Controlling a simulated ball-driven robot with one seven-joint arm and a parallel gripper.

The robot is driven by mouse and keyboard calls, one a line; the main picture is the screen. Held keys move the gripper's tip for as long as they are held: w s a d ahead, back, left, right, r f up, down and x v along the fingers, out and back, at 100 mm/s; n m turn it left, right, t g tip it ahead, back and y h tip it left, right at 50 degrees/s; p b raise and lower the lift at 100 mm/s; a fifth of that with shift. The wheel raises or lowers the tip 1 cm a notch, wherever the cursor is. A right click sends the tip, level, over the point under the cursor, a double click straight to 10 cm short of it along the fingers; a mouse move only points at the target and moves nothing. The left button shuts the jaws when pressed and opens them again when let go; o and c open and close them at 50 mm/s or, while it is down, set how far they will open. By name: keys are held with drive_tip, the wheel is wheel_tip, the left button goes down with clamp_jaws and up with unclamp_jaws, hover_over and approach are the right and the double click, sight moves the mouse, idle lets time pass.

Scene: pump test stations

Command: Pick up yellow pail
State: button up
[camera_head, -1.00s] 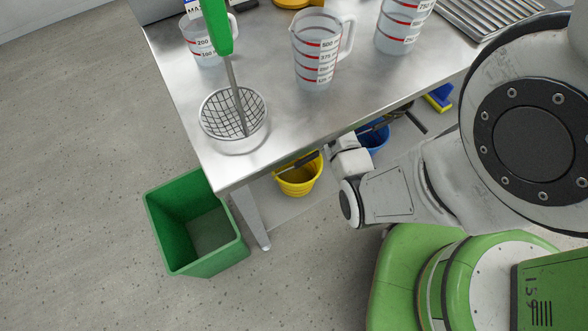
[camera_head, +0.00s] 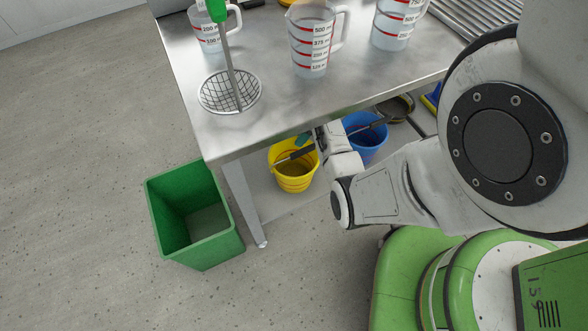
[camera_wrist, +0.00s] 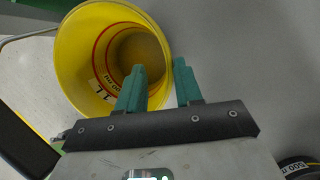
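The yellow pail (camera_head: 294,182) stands upright on the shelf under the metal table, near the front left leg. In the wrist view the yellow pail (camera_wrist: 75,60) fills the upper left, and I look into its open mouth. My gripper (camera_wrist: 159,66) is open, with two teal fingers apart. The left finger overlaps the pail's mouth and the right finger shows just outside its right rim. Contact with the wall cannot be told. In the head view my gripper (camera_head: 300,147) is at the pail's top, partly hidden by my wrist.
The metal table (camera_head: 290,115) overhangs the pail; its leg (camera_head: 242,205) is to the left. A blue bucket (camera_head: 366,145) stands right of the pail. A green bin (camera_head: 195,215) is on the floor at left. Measuring jugs (camera_head: 312,45) and a strainer (camera_head: 230,92) are on the tabletop.

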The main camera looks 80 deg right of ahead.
drive_tip(key=b+x, duration=0.1)
drive_tip(key=x, duration=0.1)
drive_tip(key=b+x, duration=0.2)
drive_tip(key=x, duration=0.1)
drive_tip(key=shift+s+d+f, duration=0.1)
drive_tip(key=shift+s+d, duration=0.1)
drive_tip(key=shift+d, duration=0.05)
drive_tip(key=shift+w+f, duration=0.2)
drive_tip(key=shift+f, duration=0.1)
drive_tip(key=shift+c, duration=0.2)
drive_tip(key=shift+a, duration=0.1)
clamp_jaws()
